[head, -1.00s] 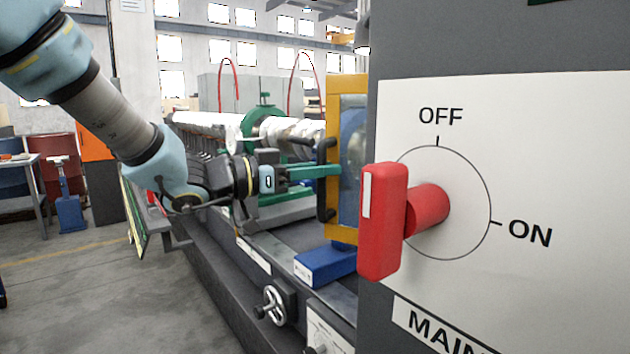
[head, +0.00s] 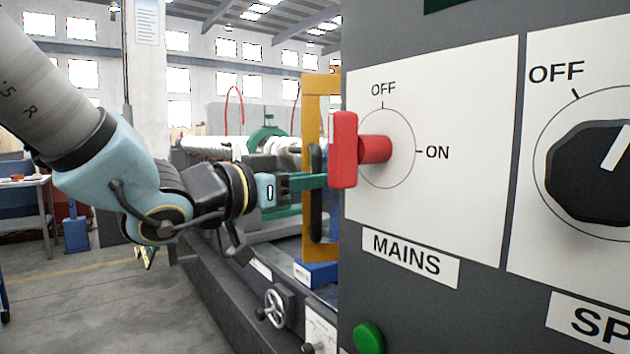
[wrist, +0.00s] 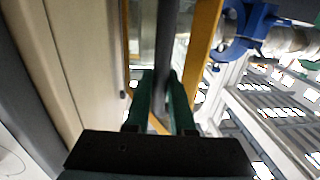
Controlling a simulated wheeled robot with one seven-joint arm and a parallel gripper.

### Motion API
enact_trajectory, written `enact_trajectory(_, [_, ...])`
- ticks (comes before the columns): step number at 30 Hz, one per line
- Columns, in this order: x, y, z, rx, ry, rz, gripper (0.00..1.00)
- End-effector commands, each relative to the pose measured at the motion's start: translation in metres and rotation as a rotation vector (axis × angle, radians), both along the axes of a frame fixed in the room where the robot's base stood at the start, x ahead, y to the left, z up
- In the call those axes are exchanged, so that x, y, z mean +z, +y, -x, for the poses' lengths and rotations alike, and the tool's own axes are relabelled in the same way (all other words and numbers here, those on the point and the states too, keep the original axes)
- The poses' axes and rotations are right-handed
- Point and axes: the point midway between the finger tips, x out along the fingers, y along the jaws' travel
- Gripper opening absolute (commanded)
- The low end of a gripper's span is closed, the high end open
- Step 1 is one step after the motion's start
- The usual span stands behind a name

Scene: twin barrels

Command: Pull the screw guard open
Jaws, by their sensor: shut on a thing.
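The screw guard (head: 320,88) is a yellow frame, partly hidden behind the grey control cabinet and the red switch. Its black upright handle (head: 316,215) is on the side facing my arm.
The cabinet front (head: 480,270) fills the right side, with a protruding red mains switch (head: 343,150) close to my fingers and a black knob (head: 590,172). The machine bed with a handwheel (head: 275,308) runs below my gripper. Open floor (head: 110,300) lies at left.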

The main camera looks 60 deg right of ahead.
Motion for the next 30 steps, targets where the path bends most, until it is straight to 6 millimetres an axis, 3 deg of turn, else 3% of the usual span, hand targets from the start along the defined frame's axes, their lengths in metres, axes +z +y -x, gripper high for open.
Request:
enact_trajectory(18, [0.0024, -0.0012, 0.0036, -0.007, 0.000, 0.005, 0.00])
enact_trajectory(19, [0.0024, -0.0011, 0.0037, -0.007, 0.000, 0.005, 0.26])
enact_trajectory(21, [0.0022, -0.0011, 0.0034, -0.006, 0.000, 0.005, 0.33])
enact_trajectory(30, [0.0011, 0.0006, 0.0014, -0.003, -0.001, 0.003, 0.34])
